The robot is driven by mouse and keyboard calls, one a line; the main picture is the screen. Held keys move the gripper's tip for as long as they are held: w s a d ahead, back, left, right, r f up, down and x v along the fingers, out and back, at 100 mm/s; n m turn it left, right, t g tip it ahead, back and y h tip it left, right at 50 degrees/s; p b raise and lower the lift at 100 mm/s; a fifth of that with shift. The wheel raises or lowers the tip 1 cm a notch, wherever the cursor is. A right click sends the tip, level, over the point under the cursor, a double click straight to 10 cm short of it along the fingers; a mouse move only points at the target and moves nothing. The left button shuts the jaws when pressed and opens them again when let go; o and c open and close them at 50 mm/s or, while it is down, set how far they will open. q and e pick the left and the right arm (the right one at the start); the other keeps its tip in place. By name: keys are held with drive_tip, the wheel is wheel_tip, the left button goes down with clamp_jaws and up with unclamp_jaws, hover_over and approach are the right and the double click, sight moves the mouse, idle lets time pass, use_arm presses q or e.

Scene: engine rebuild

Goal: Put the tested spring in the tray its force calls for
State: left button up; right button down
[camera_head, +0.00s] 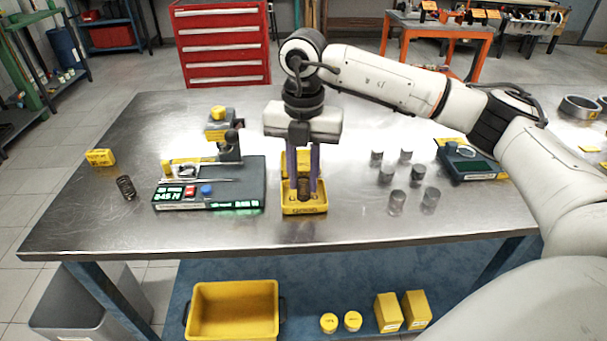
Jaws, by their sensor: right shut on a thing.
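My right gripper (303,186) points down at the middle of the table, its two purple fingers shut on a dark coil spring (304,187). The spring is upright at the front yellow tray (305,209); I cannot tell whether it touches the tray's floor. Another yellow tray (289,157) shows partly behind the fingers. The spring tester (253,172) stands just left of the trays, with lit green readouts that seem to read about 845 N. A second dark spring (126,187) stands alone at the table's left. My left gripper is not in view.
Several grey cylindrical parts (397,201) stand right of the trays. A small yellow block (100,157) sits at the far left. The table's front strip (400,235) is clear. A yellow bin (232,309) is on the shelf below.

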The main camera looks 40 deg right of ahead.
drive_tip(key=shift+f, duration=0.2)
drive_tip(key=c, duration=1.5)
unclamp_jaws()
drive_tip(key=shift+r, duration=0.15)
wheel_tip(320, 180, up, 12)
drive_tip(key=shift+r, duration=0.1)
